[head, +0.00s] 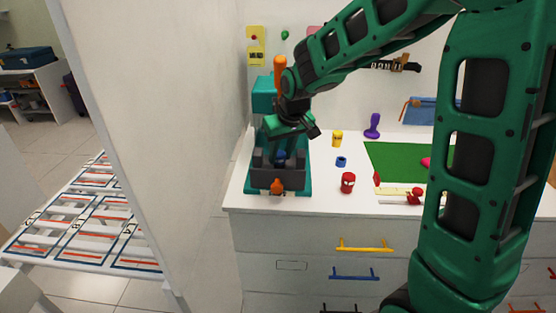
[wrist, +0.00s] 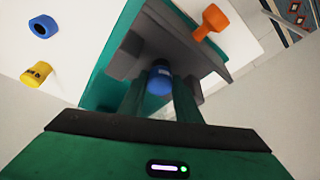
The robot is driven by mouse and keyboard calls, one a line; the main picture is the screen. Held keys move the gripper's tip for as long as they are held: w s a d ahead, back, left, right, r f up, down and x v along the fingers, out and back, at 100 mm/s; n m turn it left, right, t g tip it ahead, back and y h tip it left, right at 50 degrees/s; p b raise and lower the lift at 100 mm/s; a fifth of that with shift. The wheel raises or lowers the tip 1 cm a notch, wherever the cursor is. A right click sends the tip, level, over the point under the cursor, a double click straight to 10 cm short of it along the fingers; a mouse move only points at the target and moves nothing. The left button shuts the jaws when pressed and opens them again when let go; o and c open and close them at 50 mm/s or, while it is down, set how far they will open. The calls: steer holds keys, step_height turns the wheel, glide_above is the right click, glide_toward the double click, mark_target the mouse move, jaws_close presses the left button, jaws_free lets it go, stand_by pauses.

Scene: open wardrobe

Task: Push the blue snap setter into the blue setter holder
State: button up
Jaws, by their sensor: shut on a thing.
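A dark blue cylindrical piece, which looks like the blue snap setter (wrist: 159,80), sits between my gripper's fingers in the wrist view. My gripper (wrist: 160,92) is shut on it. In the head view my gripper (head: 282,146) points down into the teal press, and the blue piece (head: 281,157) shows in the dark grey block. I cannot tell how deep it sits, and no separate blue holder under it can be made out.
The teal press (head: 264,100) has dark grey walls (head: 292,179) close around my fingers and an orange knob (head: 277,187) in front. A yellow piece (head: 337,138), a red piece (head: 348,182) and a purple piece (head: 373,126) stand to the right. A white wall panel (head: 150,120) is at left.

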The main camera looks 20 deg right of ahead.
steer(key=shift+r, duration=1.35)
stand_by(1.1)
steer(key=shift+r, duration=1.85)
stand_by(0.5)
